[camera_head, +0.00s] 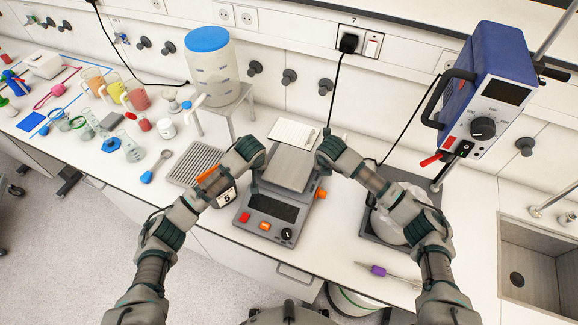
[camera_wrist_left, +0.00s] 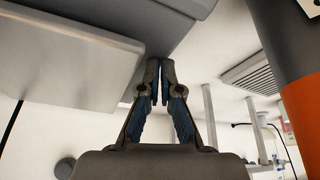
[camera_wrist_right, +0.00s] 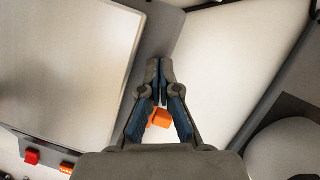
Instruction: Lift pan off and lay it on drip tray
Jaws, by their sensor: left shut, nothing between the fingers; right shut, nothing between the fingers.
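The pan (camera_head: 290,167), a square flat metal plate, sits on top of the grey balance (camera_head: 245,222). It also shows at the left of the left wrist view (camera_wrist_left: 65,55) and of the right wrist view (camera_wrist_right: 70,60). The drip tray (camera_head: 187,166), slatted and grey, lies on the bench left of the balance. My left gripper (camera_head: 254,190) is shut and empty beside the pan's left side. My right gripper (camera_head: 321,180) is shut and empty beside its right side. Neither holds the pan. Contact with its edges cannot be told.
A black and orange item marked 5 (camera_head: 225,192) stands between drip tray and balance. A dark tray (camera_head: 375,233) with a round white vessel is at right, below a blue device (camera_head: 490,85). A stool with a clear tank (camera_head: 212,72) stands behind. A sink (camera_head: 540,265) is far right.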

